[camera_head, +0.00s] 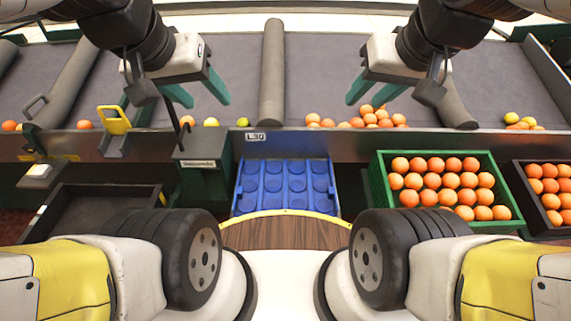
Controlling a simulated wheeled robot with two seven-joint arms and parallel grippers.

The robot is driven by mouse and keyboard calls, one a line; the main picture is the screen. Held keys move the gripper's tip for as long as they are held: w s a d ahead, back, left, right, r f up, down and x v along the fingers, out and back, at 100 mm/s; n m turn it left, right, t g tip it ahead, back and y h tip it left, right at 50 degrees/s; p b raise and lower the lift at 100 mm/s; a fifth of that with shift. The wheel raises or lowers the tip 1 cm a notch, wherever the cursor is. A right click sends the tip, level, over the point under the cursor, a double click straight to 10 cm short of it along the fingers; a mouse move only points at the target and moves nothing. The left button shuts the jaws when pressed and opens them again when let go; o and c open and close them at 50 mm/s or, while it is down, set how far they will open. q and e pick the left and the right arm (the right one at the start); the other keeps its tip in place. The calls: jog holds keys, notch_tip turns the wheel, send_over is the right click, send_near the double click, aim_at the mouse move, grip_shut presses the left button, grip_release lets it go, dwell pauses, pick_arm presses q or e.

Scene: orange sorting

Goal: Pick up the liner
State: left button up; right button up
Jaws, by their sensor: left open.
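A blue liner (286,180) with rows of round cups lies below the front edge of the sorting table, at the middle of the head view. Its cups look empty, and its lower edge is partly hidden behind the yellow-edged wooden surface. My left gripper (208,102) is open and empty above the grey belt, up and left of the liner. My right gripper (369,101) is open and empty above the belt, up and right of the liner. Neither gripper touches the liner.
A green crate (380,178) full of oranges stands right of the liner, with a dark crate (519,198) of oranges beyond. An empty black crate (62,190) stands at left. Loose oranges lie along the metal table edge (350,147). A grey roller divider (272,70) splits the belt.

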jog(key=shift+o, duration=0.4)
jog(key=w+a+f+n+g, duration=0.1)
jog(key=w+a+f+n, duration=0.15)
jog(key=w, duration=0.25)
jog(key=w+a+f+n+g, duration=0.1)
jog(key=w+a+f+n, duration=0.15)
jog(key=w+a, duration=0.2)
jog(key=n+g+h, duration=0.2)
jog(key=n+g, duration=0.2)
jog(key=n, duration=0.8)
send_over(237, 190)
jog(key=f, duration=2.9)
jog(key=shift+d+f, duration=0.2)
jog(key=shift+f, duration=0.2)
jog(key=shift+s+a+f, duration=0.1)
jog(key=shift+f, duration=0.25)
notch_tip(237, 190, down, 7)
jog(key=shift+a+f, duration=0.1)
jog(key=shift+f, duration=0.1)
grip_shut()
